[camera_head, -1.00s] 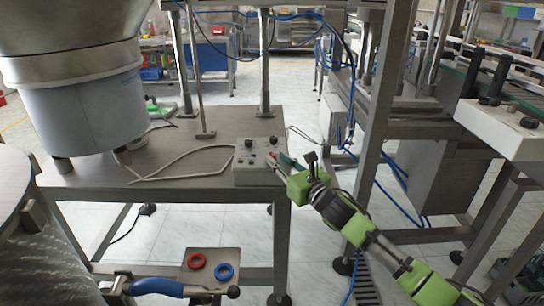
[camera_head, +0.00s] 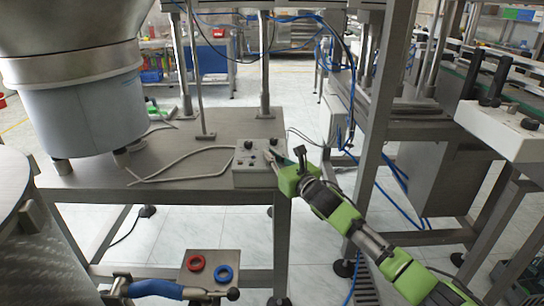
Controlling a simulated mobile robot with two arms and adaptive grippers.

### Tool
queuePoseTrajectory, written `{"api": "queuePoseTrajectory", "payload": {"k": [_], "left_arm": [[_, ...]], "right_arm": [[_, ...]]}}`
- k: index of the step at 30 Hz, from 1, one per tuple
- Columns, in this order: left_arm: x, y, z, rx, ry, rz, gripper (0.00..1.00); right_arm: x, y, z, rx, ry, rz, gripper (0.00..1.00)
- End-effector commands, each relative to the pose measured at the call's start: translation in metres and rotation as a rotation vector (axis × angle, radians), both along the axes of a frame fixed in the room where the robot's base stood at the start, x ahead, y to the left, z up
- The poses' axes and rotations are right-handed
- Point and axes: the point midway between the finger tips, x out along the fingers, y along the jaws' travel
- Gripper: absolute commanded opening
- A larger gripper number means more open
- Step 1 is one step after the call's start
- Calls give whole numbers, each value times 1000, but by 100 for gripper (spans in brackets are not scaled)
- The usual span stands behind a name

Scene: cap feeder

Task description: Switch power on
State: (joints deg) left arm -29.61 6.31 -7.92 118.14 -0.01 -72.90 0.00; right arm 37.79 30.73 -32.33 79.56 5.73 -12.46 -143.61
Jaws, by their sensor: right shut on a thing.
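A small grey control box (camera_head: 250,176) with dark knobs sits at the front right corner of the metal table (camera_head: 200,150). My right gripper (camera_head: 272,158) reaches in from the right, with its fingers at the right part of the box's top. It is shut on a small part there, seemingly the power switch, which the fingers hide. I cannot make out the switch's position. My left gripper is not in view.
A grey cable (camera_head: 180,179) lies on the table left of the box. A large metal feeder bowl (camera_head: 80,110) stands at the left. A metal post (camera_head: 365,170) rises to the right of the box.

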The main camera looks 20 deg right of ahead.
Motion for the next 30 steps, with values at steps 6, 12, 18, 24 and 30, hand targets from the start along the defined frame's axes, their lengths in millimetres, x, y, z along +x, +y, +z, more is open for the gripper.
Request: {"api": "queuePoseTrajectory", "payload": {"k": [6, 12, 18, 24, 30], "left_arm": [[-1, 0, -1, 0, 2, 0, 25], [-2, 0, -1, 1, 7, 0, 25], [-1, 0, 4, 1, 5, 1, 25], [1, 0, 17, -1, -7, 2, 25], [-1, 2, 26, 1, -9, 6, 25]], "right_arm": [[0, 2, -1, 2, 0, -22, 0], [-1, 2, -2, 5, 2, -96, 0], [-1, 2, -1, 5, 1, -222, 0], [0, 2, -1, 6, 2, -384, 0], [0, 2, -1, 4, 2, -575, 0]]}}
